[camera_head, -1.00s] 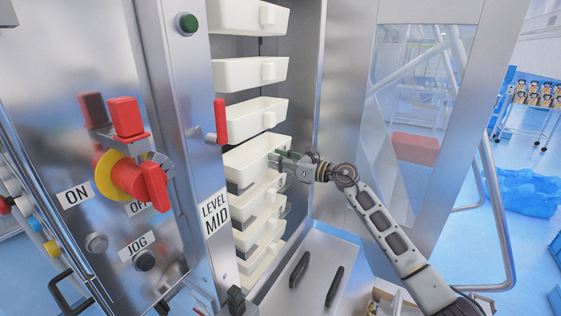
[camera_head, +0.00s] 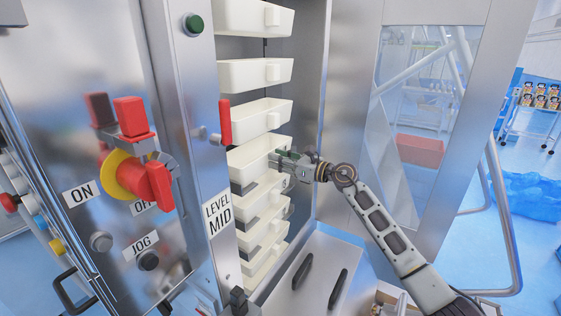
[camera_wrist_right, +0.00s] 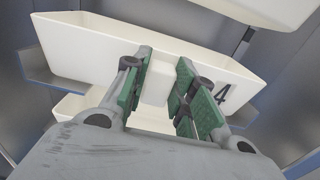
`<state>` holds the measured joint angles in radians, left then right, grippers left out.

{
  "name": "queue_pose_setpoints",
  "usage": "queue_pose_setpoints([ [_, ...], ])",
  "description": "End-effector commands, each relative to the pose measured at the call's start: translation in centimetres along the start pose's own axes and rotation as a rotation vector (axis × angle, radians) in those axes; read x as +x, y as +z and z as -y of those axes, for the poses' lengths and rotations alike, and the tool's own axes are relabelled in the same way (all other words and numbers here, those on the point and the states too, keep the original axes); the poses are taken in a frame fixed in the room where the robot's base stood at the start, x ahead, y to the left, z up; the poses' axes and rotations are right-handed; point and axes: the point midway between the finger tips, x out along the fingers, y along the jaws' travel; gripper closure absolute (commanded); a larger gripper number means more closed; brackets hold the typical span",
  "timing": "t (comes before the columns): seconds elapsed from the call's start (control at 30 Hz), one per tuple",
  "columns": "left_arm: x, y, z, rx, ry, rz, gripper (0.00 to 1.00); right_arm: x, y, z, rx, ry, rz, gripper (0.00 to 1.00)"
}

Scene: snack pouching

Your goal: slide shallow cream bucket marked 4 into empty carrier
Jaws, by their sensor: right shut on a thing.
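The shallow cream bucket marked 4 (camera_wrist_right: 210,65) fills the upper middle of the right wrist view, its black 4 showing right of the fingers. In the head view the same bucket (camera_head: 250,158) is in the vertical column of buckets, level with my right gripper. My right gripper (camera_head: 273,160) is shut on the block-shaped grip on the bucket's front; in the right wrist view its green pads (camera_wrist_right: 160,85) are on either side of that grip. The bucket's far side is hidden. My left gripper is not in view.
Other cream buckets stand above (camera_head: 255,75) and below (camera_head: 262,232) in the steel cabinet. The cabinet's front panel (camera_head: 180,120) with a red handle (camera_head: 225,121) is close at the left. A metal cover with two black handles (camera_head: 302,272) lies below my arm.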

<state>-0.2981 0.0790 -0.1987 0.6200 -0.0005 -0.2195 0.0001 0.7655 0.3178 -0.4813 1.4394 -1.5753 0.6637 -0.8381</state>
Motion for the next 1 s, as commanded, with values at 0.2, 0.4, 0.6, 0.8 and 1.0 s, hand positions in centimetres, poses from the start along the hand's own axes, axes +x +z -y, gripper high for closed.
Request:
queue_pose_setpoints([
  [0.2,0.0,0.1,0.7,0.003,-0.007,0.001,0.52,0.0,0.1,0.0,0.000,0.000,0.001,0.49],
  [0.4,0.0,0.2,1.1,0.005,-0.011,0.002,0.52,0.0,0.0,0.0,0.000,0.000,0.000,0.48],
  [0.6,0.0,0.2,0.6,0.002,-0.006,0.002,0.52,-0.1,-0.1,0.0,0.000,0.000,-0.001,0.48],
  [0.8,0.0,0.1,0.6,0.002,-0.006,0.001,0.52,-0.9,-0.1,0.1,0.000,-0.001,-0.001,0.48],
  [1.0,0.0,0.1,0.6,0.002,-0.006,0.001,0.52,-2.5,-0.1,0.1,-0.001,-0.001,-0.001,0.48],
])
